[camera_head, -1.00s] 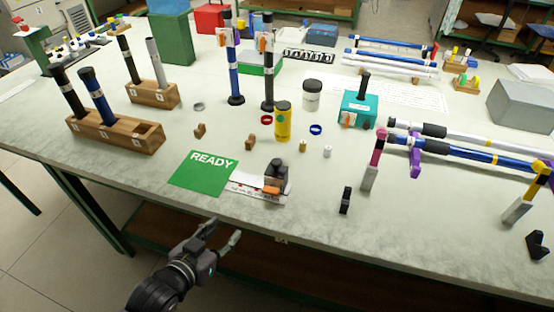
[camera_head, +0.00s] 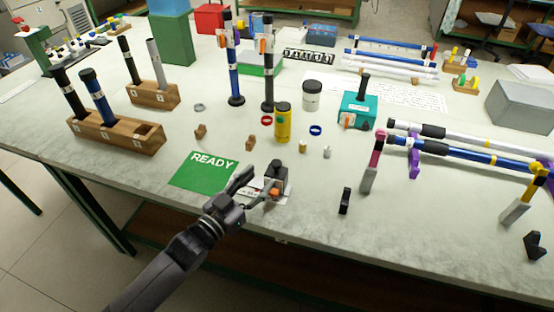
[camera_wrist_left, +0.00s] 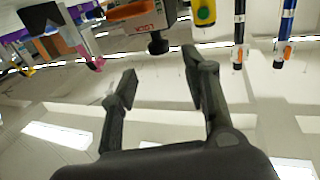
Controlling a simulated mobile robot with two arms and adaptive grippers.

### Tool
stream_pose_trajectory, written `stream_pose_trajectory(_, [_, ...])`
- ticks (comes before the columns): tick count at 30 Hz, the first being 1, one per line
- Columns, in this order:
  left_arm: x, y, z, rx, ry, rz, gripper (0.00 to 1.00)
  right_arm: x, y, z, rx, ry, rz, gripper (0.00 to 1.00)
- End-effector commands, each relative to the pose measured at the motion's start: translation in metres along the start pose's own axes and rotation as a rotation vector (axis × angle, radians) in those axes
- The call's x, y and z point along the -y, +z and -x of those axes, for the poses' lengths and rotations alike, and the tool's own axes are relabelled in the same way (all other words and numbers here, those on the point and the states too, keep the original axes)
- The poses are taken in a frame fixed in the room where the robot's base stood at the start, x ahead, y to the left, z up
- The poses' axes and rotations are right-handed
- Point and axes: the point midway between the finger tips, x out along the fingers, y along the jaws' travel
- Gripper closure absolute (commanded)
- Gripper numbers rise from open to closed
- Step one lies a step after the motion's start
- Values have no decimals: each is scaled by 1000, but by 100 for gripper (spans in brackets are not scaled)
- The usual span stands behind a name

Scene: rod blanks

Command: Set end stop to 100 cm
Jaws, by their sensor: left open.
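The end stop appears to be the dark block with an orange lever (camera_head: 279,170) on a white marked strip (camera_head: 284,200) near the table's front edge. Its scale reading is too small to make out, and my gripper hides part of the strip. My left gripper (camera_head: 258,181) is open at the left side of the block, its fingertips close to it. I cannot tell whether they touch. In the left wrist view my left gripper (camera_wrist_left: 160,66) shows both fingers apart with nothing held between them. My right gripper is not in view.
A green READY mat (camera_head: 203,170) lies left of the strip. A yellow bottle (camera_head: 283,122) and a teal box (camera_head: 357,108) stand behind. Rods rest on supports at the right. A small black piece (camera_head: 345,200) stands right of the strip.

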Motion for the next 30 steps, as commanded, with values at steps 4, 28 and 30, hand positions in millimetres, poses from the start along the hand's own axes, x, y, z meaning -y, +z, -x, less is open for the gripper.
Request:
stream_pose_trajectory(4, [-1,-3,-34,-3,1,0,57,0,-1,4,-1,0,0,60])
stream_pose_trajectory(28, [0,0,-86,0,0,0,62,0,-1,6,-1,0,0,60])
stream_pose_trajectory(30, [0,0,-86,0,0,0,66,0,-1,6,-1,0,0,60])
